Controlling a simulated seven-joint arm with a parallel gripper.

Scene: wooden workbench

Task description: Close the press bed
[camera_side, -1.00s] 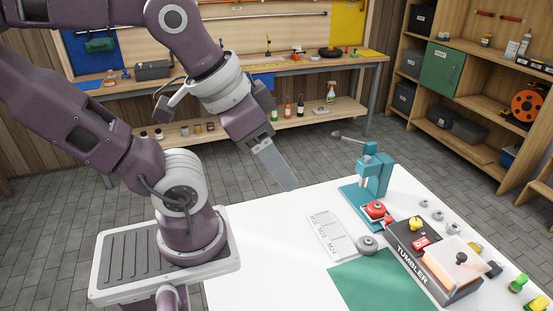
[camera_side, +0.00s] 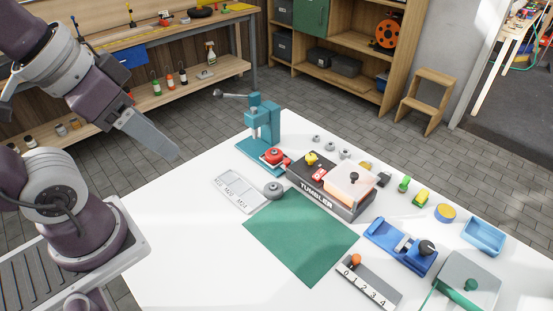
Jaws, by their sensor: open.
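The teal press (camera_side: 262,125) stands at the far left part of the white table. Its lever with a dark knob points left. A bed with a red round piece (camera_side: 272,155) sits at the front of the press base, on the side toward the camera. Whether that bed is slid out or in is too small to tell. My gripper (camera_side: 172,152) is open and empty, in the air left of the press and well apart from it. I see its grey fingers from the side, so the gap between them is hidden.
A sorting tray (camera_side: 238,192) and a grey round piece (camera_side: 273,190) lie in front of the press. The black TUMBLER box (camera_side: 330,187) stands right of it. A green mat (camera_side: 300,240) covers the table middle. The table's left front is bare.

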